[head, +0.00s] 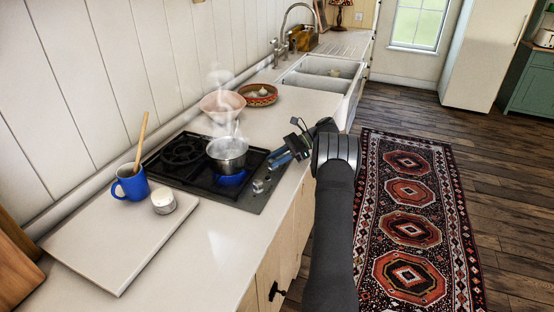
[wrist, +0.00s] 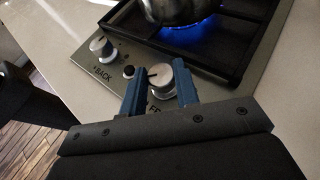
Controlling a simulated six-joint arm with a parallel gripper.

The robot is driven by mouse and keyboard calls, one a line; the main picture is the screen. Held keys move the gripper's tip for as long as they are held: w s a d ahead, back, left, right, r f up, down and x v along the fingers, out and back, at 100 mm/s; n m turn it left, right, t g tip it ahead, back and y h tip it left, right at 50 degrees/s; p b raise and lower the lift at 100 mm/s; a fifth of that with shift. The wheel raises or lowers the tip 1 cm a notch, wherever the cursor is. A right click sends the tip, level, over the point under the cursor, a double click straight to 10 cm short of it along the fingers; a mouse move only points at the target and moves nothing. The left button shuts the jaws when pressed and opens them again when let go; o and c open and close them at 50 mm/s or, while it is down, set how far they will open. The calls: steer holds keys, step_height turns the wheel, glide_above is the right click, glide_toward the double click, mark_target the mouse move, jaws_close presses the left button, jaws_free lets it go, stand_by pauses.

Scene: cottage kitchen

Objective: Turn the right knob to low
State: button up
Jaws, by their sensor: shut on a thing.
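The right knob (wrist: 161,78) is a silver knob on the stove's metal panel, with a dark mark on its left side. A partly covered label beside it begins with F. My gripper (head: 284,156) has its blue fingers on either side of this knob and is shut on it; the fingers also show in the wrist view (wrist: 160,88). In the head view the gripper hides the knob. The other knob (wrist: 100,46), by the label BACK, stands free to the left. A blue flame (wrist: 187,34) burns under the steaming metal pot (head: 228,153).
The black grate (wrist: 232,65) rises close to the gripped knob.

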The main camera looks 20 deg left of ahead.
stand_by(0.5)
steer(key=o, duration=1)
steer(key=shift+c, duration=0.2)
